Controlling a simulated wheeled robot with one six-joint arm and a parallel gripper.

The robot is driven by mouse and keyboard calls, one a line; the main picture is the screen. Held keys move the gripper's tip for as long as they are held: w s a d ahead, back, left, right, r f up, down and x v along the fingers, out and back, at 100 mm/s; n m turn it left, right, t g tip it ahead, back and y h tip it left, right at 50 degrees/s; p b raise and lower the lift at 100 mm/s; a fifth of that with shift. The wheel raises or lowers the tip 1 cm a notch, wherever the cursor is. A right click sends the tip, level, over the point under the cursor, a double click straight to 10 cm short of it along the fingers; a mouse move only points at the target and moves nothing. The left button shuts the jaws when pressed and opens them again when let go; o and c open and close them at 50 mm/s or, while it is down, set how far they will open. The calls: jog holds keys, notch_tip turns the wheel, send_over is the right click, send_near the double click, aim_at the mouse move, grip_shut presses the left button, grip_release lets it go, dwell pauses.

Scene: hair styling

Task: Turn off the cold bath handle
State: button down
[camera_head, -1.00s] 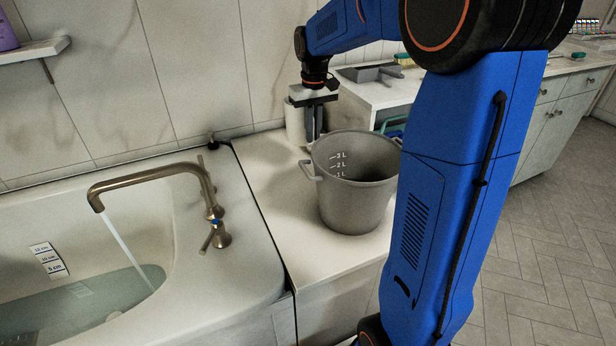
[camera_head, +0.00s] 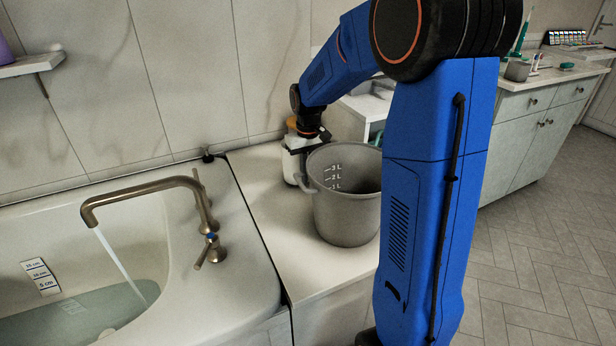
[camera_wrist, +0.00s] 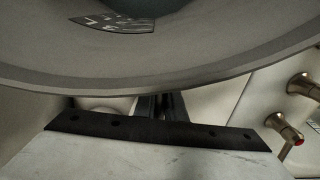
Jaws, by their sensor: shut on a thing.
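The cold bath handle (camera_head: 211,248), marked blue, stands on the tub rim in front of the spout (camera_head: 140,190). Water runs from the spout into the tub. The other bath handle (camera_head: 201,184) is behind it; in the wrist view it has a red mark (camera_wrist: 298,140). My gripper (camera_head: 308,150) is low at the back left of the grey bucket (camera_head: 345,217), far from the cold handle. In the wrist view its dark fingers (camera_wrist: 161,106) are close together and run behind the bucket's rim. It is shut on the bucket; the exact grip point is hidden.
The bucket stands upright on a white counter (camera_head: 277,225) beside the tub (camera_head: 245,290). A white container (camera_head: 291,166) is just behind my gripper. The tiled wall is close behind. The counter in front of the bucket is clear.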

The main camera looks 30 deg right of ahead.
jog(key=shift+f, duration=0.4)
jog(key=c, duration=1.8)
grip_release()
jog(key=shift+f, duration=0.1)
notch_tip(320, 180, up, 12)
jog(key=shift+r, duration=0.1)
jog(key=shift+a, duration=0.1)
grip_shut()
